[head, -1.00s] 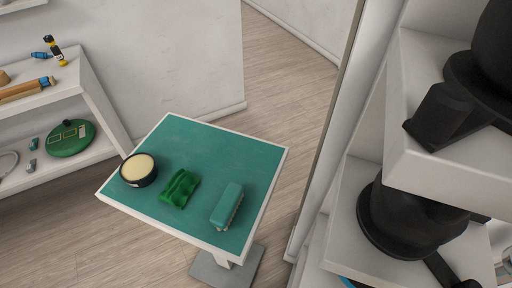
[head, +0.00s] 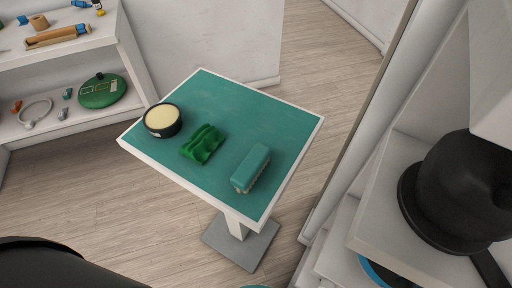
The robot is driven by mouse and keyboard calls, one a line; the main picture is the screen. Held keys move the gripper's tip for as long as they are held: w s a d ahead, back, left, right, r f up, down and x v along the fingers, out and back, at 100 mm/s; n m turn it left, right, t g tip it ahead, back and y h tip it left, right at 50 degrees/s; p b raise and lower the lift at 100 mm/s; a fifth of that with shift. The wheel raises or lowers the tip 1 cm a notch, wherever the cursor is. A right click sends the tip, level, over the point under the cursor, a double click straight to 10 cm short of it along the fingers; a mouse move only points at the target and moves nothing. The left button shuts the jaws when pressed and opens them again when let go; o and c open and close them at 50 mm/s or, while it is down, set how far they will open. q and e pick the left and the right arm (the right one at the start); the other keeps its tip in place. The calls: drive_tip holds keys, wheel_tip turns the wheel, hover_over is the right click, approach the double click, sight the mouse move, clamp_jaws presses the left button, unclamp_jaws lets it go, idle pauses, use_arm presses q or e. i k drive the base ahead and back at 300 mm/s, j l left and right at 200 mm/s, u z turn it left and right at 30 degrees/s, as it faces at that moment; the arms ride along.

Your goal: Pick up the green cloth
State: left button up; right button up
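The green cloth (head: 203,144) lies crumpled on the teal top of a small white-edged table (head: 240,100) in the head view. It sits between a round black tin with cream contents (head: 162,119) and a teal brush (head: 252,167). It does not appear to touch either. Neither of my grippers shows in the view. A dark rounded shape at the bottom left appears to be part of my arm.
A white shelf unit (head: 60,48) at the left holds small tools and a round green item (head: 102,92). At the right, white shelves (head: 384,180) hold a black rounded object (head: 446,195). The back of the tabletop is clear, with open wooden floor around the pedestal.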

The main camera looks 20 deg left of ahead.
sight(203, 143)
drive_tip(key=z, duration=1)
drive_tip(key=j+u, duration=0.1)
drive_tip(key=u, duration=0.3)
drive_tip(key=j+u, duration=0.15)
drive_tip(key=u, duration=0.25)
drive_tip(key=j+u, duration=0.15)
drive_tip(key=u, duration=0.3)
drive_tip(key=j+u, duration=0.15)
drive_tip(key=u, duration=0.25)
